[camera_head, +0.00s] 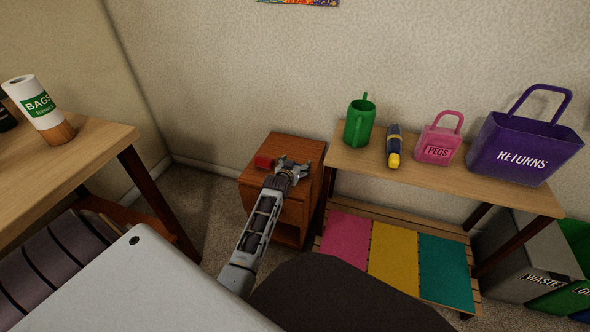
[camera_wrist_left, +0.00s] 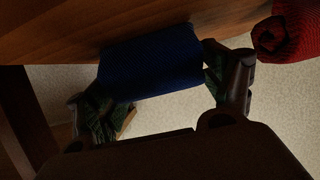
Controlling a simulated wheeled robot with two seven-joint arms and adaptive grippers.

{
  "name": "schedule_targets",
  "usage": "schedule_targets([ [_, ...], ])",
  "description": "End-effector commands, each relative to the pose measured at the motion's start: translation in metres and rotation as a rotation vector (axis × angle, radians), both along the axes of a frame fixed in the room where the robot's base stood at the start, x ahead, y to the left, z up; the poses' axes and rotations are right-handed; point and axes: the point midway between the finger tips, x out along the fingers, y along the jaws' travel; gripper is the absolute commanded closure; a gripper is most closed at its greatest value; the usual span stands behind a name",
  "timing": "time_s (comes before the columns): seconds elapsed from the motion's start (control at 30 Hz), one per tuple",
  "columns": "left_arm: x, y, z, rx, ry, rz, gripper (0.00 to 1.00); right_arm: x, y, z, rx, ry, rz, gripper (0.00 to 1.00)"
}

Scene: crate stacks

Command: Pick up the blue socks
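The blue socks (camera_wrist_left: 150,62), a dark blue roll, lie against the wooden top of a small nightstand (camera_head: 311,152), seen in the left wrist view. My left gripper (camera_wrist_left: 160,80) is spread with one finger on each side of the roll. The fingers are close to its ends; I cannot tell whether they touch it. In the head view my left gripper (camera_head: 294,166) is over the nightstand top and the blue socks are hidden there. A red roll (camera_head: 264,161) lies beside the gripper; it also shows in the wrist view (camera_wrist_left: 290,32). My right gripper is out of view.
A shelf unit (camera_head: 490,190) on the right holds a green watering can (camera_head: 359,122), a flashlight (camera_head: 394,147), a pink pegs basket (camera_head: 438,143) and a purple returns basket (camera_head: 523,148). A wooden table (camera_head: 95,150) stands left. Bins (camera_head: 525,262) stand at far right.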

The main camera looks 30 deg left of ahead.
Motion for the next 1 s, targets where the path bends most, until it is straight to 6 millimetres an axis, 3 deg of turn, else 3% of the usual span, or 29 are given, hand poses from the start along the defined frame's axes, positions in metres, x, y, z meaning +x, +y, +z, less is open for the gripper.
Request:
schedule_targets([
  [0.03,0.000,0.000,0.000,0.000,0.000,0.000,0.31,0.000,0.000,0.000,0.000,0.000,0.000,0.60],
  [0.2,0.000,0.000,0.000,0.000,0.000,0.000,0.50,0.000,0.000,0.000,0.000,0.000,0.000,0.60],
  [0.67,0.000,0.000,0.005,0.000,-0.001,0.000,0.51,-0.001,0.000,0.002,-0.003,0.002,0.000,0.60],
  [1.0,0.000,0.000,0.033,0.001,-0.002,0.000,0.51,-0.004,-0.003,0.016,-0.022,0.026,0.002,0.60],
])
